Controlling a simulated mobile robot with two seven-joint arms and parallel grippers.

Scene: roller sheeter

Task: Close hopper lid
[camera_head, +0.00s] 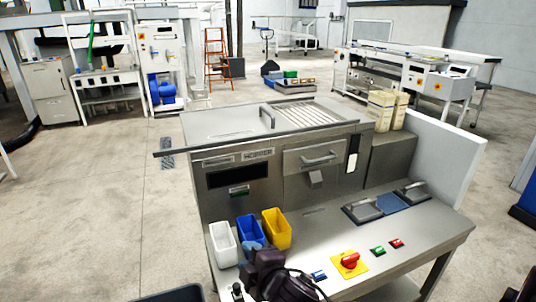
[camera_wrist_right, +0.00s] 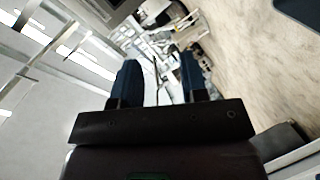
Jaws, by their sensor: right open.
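The steel machine marked HOPPER (camera_head: 258,154) stands in the middle of the head view. On its top, a flat steel lid panel (camera_head: 220,125) with a bar handle (camera_head: 267,115) lies at the left. A slatted grate (camera_head: 310,112) shows uncovered to the right of the handle. My right gripper (camera_head: 252,252) is low in the head view, in front of the bins and well short of the lid. In the right wrist view its two dark blue fingers (camera_wrist_right: 158,78) are apart with nothing between them. My left gripper is not in view.
White (camera_head: 222,243), blue (camera_head: 250,230) and yellow (camera_head: 277,228) bins stand on the front shelf near my right gripper. A red knob (camera_head: 350,260) and buttons sit right of them. A dark rail (camera_head: 175,152) juts out left. Floor at left is clear.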

